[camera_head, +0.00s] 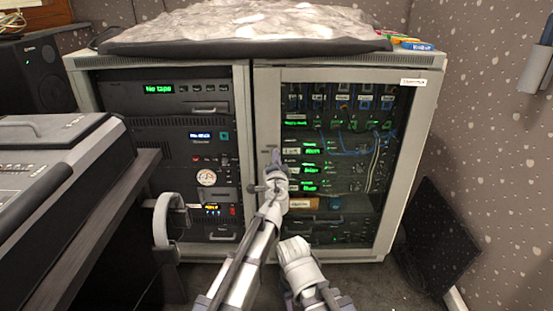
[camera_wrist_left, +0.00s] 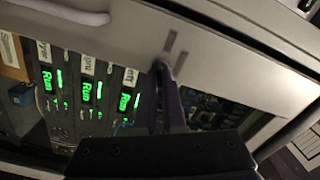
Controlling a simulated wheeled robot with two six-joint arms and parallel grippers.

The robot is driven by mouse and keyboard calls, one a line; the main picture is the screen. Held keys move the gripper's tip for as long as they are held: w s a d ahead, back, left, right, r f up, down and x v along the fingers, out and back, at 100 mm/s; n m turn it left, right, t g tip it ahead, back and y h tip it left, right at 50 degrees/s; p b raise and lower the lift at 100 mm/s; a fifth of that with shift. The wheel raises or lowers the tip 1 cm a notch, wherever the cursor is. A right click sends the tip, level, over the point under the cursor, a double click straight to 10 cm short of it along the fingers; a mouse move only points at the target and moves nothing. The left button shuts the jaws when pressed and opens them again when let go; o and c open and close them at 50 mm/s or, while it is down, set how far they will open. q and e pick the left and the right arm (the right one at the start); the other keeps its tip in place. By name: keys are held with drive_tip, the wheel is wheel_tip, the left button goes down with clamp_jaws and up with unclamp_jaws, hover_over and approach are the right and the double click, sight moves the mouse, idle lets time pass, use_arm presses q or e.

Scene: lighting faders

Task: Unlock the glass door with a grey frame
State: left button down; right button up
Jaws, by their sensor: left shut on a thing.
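The glass door (camera_head: 340,215) with a grey frame is the right door of the rack cabinet and looks closed. My left gripper (camera_head: 276,156) is at its left frame strip, by two small dark marks. The wrist view shows these marks on the grey frame (camera_wrist_left: 215,62) just above the fingertips. My left gripper (camera_wrist_left: 162,70) is shut on a small part at the frame, apparently the lock, which the fingers mostly hide. I cannot make out the lock's shape or turn. Part of my right arm shows low in the middle of the head view; its gripper does not show.
The cabinet's left half (camera_head: 160,140) holds black equipment units. A grey mixing desk (camera_head: 50,160) stands at the left with headphones (camera_head: 165,215) at its edge. A dark panel (camera_head: 437,235) leans at the right wall. Carpet shows in front of the cabinet.

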use_arm(q)
drive_tip(key=m, duration=0.4)
drive_tip(key=shift+m, duration=0.4)
idle(0.4)
drive_tip(key=c, duration=1)
unclamp_jaws()
drive_tip(key=shift+f, duration=0.1)
drive_tip(key=s, duration=0.8)
use_arm(e)
drive_tip(key=shift+s+d, duration=0.65)
drive_tip(key=shift+s, duration=0.2)
use_arm(q)
drive_tip(key=shift+w, duration=0.1)
